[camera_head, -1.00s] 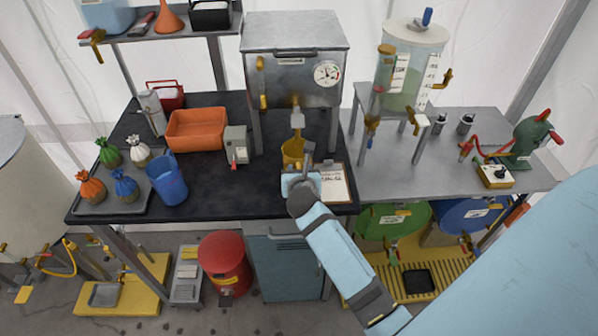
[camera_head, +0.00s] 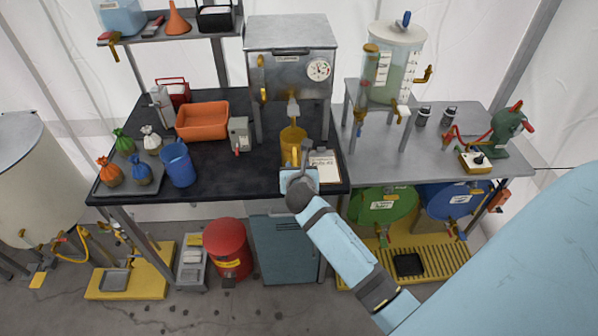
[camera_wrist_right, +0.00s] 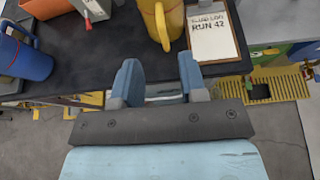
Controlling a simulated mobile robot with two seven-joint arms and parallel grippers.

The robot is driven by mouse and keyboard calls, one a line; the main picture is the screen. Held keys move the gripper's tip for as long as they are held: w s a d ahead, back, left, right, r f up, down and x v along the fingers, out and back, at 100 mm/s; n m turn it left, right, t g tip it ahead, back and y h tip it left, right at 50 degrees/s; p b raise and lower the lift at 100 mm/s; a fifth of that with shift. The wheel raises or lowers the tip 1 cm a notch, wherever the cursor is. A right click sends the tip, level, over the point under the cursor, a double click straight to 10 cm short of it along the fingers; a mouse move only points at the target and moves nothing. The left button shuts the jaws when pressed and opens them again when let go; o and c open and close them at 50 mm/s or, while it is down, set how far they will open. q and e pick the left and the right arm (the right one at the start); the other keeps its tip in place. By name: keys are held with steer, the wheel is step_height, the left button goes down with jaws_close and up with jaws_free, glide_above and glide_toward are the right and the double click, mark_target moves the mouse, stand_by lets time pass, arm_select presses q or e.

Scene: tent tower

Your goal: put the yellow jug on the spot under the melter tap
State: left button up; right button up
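The yellow jug (camera_head: 291,146) stands upright on the black bench top, below the tap (camera_head: 293,109) of the grey metal melter (camera_head: 290,72). The marked spot is not visible; the jug seems to cover that area. My right gripper (camera_head: 304,160) is just in front of the jug, near the bench's front edge. In the right wrist view its two blue fingers (camera_wrist_right: 160,72) are apart with nothing between them. The jug (camera_wrist_right: 162,20) is beyond the fingertips there, its handle facing the gripper. My left gripper is not in view.
A clipboard (camera_head: 324,165) lies right of the jug. A grey box with a red lever (camera_head: 239,134), an orange bin (camera_head: 202,121) and a blue jug (camera_head: 178,164) stand to the left. A clear tank (camera_head: 392,65) stands on the right table. Dark bench between is bare.

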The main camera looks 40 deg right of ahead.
steer(key=s+a+f+m+y, duration=0.3)
steer(key=s+a+f+m, duration=0.1)
steer(key=s+m, duration=0.4)
steer(key=s+a+f+m+y, duration=0.3)
steer(key=s+a+m, duration=0.3)
steer(key=s+m, duration=0.3)
steer(key=s+a+f+m+y, duration=0.3)
steer(key=s+a+f+m, duration=0.2)
steer(key=s+m, duration=0.4)
steer(key=shift+a+m+g+y, duration=0.3)
steer(key=shift+a+m+y, duration=0.1)
steer(key=shift+m, duration=0.2)
